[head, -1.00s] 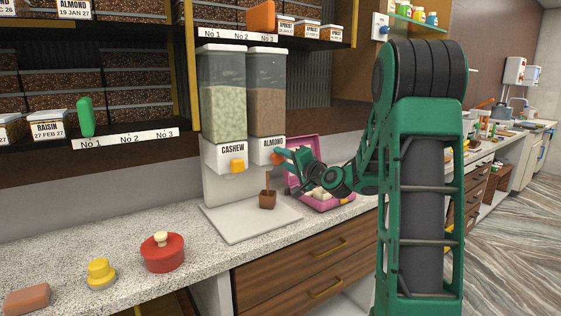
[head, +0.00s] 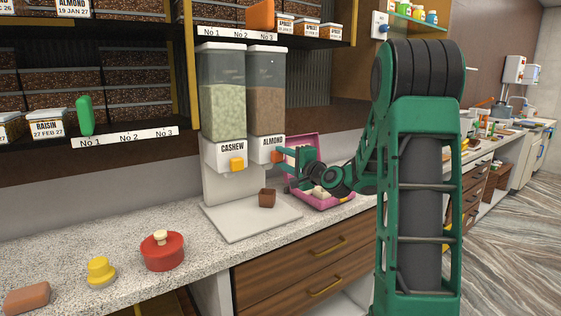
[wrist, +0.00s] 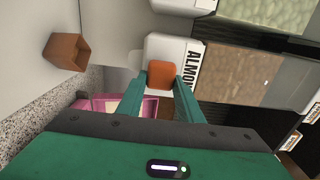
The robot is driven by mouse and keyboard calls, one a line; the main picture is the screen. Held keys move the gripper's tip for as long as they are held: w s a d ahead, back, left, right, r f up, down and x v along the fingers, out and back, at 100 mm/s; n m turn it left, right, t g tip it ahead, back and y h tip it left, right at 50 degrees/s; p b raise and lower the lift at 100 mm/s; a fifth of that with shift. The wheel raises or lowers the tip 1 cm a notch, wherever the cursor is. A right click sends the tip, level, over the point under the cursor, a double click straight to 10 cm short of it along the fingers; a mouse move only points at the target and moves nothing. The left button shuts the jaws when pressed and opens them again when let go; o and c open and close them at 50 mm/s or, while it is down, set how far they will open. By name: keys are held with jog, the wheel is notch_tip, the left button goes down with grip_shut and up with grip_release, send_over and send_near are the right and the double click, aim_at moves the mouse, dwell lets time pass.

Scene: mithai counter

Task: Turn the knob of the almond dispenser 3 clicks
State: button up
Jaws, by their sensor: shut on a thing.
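The almond dispenser (head: 267,105) stands right of the cashew one, with brown contents in its clear hopper and an ALMOND label. Its orange knob (wrist: 161,74) shows in the wrist view between my fingertips. My gripper (head: 280,156) is shut on the knob from the right side in the head view, hiding most of it there. In the wrist view my gripper (wrist: 163,82) has one finger on each side of the knob. A small brown cup (head: 267,198) sits on the pale base below the almond outlet; it also shows in the wrist view (wrist: 68,52). Its inside is not clear.
The cashew dispenser (head: 223,105) with a yellow-orange knob (head: 236,164) stands close on the left. An open pink box (head: 318,201) lies right of the base, beneath my wrist. A red pot (head: 162,252) and a yellow lidded pot (head: 101,272) stand on the counter's left part.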

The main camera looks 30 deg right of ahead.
jog(key=shift+d+f, duration=0.1)
jog(key=shift+f, duration=0.15)
jog(key=o, duration=1.1)
jog(key=shift+r, duration=0.1)
jog(key=shift+s, duration=0.1)
jog(key=s, duration=1)
jog(key=shift+s+d, duration=0.15)
jog(key=shift+s, duration=0.1)
